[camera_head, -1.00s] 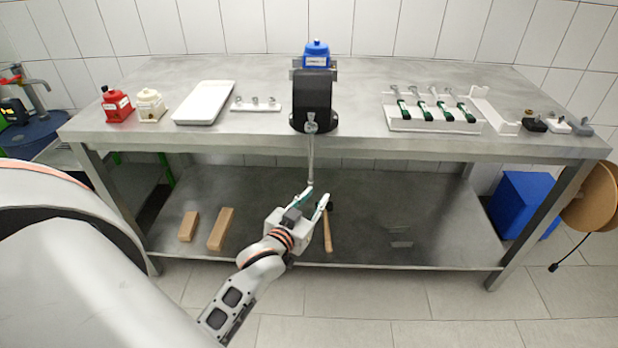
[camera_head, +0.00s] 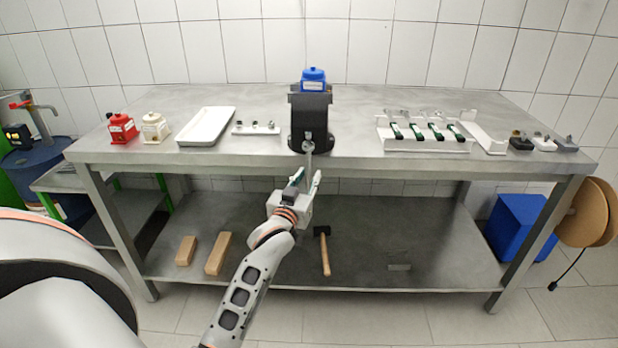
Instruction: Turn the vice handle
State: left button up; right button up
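The black vice (camera_head: 310,122) stands at the front edge of the workbench, with a blue pump part (camera_head: 313,80) at its top. Its thin silver handle (camera_head: 309,160) hangs from the screw at the front, down past the bench edge. My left gripper (camera_head: 308,174) is just below the bench edge, fingers pointing up. Its two fingers are apart, and the lower part of the handle shows between the fingertips. Whether they touch it I cannot tell. The handle's lower end is hidden by the gripper. My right gripper is not in view.
The lower shelf (camera_head: 440,270) holds a hammer (camera_head: 325,256) and two wooden blocks.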

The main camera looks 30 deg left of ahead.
pick_arm(q)
jog(key=shift+w+a, duration=0.15)
jog(key=shift+w, duration=0.3)
jog(key=shift+c, duration=0.4)
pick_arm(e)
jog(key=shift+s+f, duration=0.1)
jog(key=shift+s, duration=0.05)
pick_arm(q)
grip_shut()
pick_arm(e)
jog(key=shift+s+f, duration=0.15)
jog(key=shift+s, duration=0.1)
